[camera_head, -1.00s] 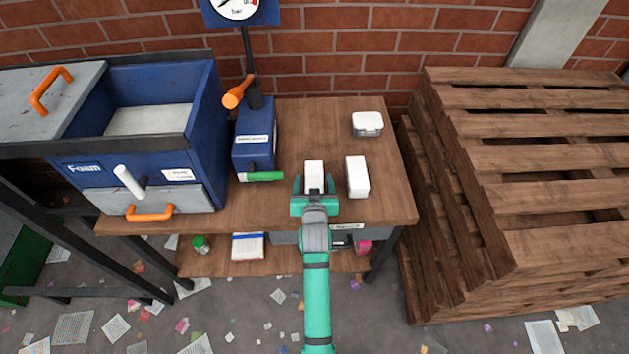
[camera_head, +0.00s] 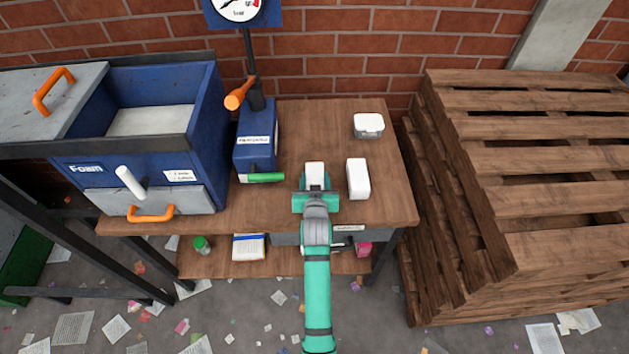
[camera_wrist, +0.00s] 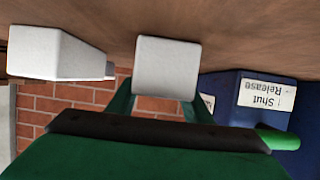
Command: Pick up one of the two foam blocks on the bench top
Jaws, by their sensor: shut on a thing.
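One white foam block (camera_head: 314,174) is between the fingers of my gripper (camera_head: 316,184) on the wooden bench top (camera_head: 290,208). My gripper is shut on this block. In the wrist view the held block (camera_wrist: 165,68) shows between the green fingers. I cannot tell whether it still touches the bench. The second white foam block (camera_head: 358,179) stands just to the right, apart from my gripper; it also shows at the left of the wrist view (camera_wrist: 58,55).
A blue device (camera_head: 254,150) with a green handle (camera_head: 265,177) stands close left. A blue foam bin (camera_head: 150,150) is further left. Stacked pallets (camera_head: 530,190) stand right of the bench.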

